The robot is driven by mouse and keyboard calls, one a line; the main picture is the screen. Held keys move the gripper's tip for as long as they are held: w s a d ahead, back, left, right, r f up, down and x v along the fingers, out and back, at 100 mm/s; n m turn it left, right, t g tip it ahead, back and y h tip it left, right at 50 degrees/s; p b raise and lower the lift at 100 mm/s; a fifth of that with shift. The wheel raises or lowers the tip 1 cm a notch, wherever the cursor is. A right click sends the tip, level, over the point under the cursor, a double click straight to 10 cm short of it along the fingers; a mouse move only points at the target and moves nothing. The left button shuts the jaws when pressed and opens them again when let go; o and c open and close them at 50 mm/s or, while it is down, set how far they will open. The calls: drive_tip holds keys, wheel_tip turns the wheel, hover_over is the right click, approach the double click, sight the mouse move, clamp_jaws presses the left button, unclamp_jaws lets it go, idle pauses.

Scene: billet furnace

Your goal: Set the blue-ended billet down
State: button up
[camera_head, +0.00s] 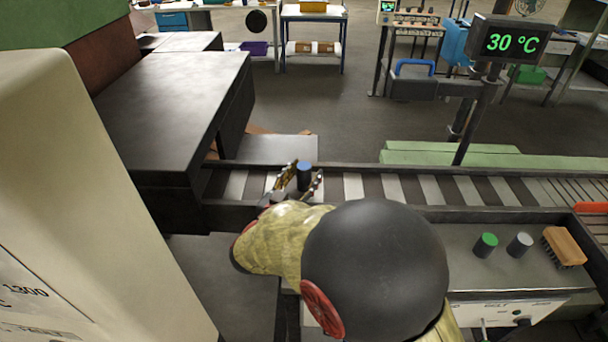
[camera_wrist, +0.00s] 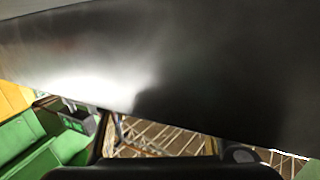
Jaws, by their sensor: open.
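The blue-ended billet (camera_head: 304,173) is a short dark cylinder with its blue end up, at the left part of the roller conveyor (camera_head: 354,187). My gripper (camera_head: 302,180) is open, with one finger on each side of the billet. The billet looks upright; its lower part is hidden by my gripper, so I cannot tell whether its base touches the rollers. In the wrist view a big dark smooth surface fills the top and the billet cannot be made out.
A green-ended billet (camera_head: 485,245), a grey-ended billet (camera_head: 520,245) and a brush (camera_head: 564,247) are on the dark bench (camera_head: 450,265) at right. A display (camera_head: 511,41) reads 30 °C. A dark block (camera_head: 180,95) stands left of the conveyor.

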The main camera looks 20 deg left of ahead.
sight(301, 179)
drive_tip(key=s, duration=0.2)
drive_tip(key=s+p, duration=0.1)
drive_tip(key=s, duration=0.2)
drive_tip(key=s+a+p, duration=0.1)
drive_tip(key=s, duration=0.1)
drive_tip(key=shift+s, duration=0.2)
drive_tip(key=shift+a, duration=0.1)
